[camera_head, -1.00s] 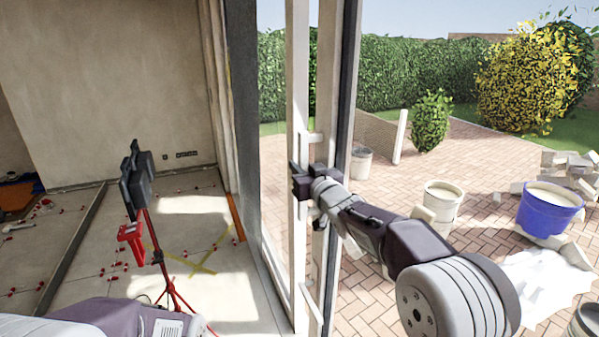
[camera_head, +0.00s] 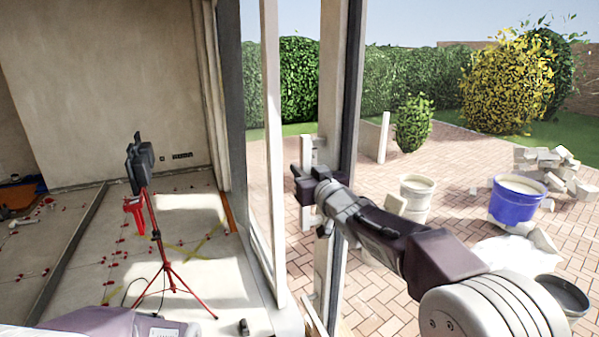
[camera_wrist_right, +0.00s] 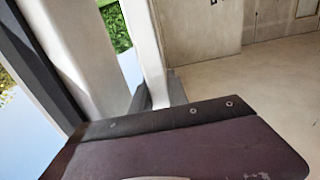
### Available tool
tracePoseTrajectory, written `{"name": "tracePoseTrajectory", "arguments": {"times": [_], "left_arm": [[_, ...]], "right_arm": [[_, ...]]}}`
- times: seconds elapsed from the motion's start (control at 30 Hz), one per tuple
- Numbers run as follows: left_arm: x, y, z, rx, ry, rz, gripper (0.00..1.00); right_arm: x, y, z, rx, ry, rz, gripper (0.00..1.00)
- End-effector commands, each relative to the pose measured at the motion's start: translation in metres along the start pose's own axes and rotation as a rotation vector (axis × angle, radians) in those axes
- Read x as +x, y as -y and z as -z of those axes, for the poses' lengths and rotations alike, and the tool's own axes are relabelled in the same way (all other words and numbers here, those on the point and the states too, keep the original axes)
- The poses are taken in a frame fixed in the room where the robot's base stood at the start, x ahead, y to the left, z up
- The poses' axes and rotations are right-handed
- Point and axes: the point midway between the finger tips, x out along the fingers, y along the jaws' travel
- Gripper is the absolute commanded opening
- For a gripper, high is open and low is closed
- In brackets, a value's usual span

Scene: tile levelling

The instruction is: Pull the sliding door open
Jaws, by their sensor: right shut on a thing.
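The sliding door's tall pale edge frame (camera_head: 334,75) stands right of centre in the head view, with a dark strip along its right side. A pale vertical bar handle (camera_head: 307,151) stands off this frame on a short bracket. My right gripper (camera_head: 306,183) is shut on the handle and hides part of it. A gap separates the door edge from a slim pale upright (camera_head: 271,130) to its left. In the right wrist view my gripper's dark body covers the lower part, and its hold on the handle is hidden. My left gripper is out of view.
A red tripod (camera_head: 157,220) with a dark device stands indoors at left, on a floor with red clips. Outside on brick paving are a white bucket (camera_head: 416,203), a blue tub (camera_head: 516,200), a dark bucket (camera_head: 566,295) and stacked blocks (camera_head: 548,166).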

Motion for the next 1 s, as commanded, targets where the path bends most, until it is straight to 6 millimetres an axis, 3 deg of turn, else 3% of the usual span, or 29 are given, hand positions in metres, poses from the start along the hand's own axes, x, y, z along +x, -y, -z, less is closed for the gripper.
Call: {"name": "tracePoseTrajectory", "arguments": {"times": [0.03, 0.6, 0.63, 0.7, 1.0], "left_arm": [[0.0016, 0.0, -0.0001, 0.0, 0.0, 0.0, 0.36], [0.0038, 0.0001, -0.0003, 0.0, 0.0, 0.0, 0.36], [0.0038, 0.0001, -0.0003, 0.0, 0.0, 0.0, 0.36], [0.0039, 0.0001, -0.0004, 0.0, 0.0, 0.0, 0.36], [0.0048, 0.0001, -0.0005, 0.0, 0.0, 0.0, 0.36]], "right_arm": [[-0.0042, -0.0003, 0.0115, 0.001, -0.028, 0.001, 0.0], [-0.0122, 0.0, 0.0118, 0.001, -0.026, 0.002, 0.0], [-0.0121, 0.0, 0.0117, 0.001, -0.026, 0.002, 0.23], [-0.0121, 0.0, 0.0111, 0.001, -0.024, 0.001, 0.42], [-0.0121, 0.0002, 0.006, 0.0, -0.014, 0.001, 0.42]]}}
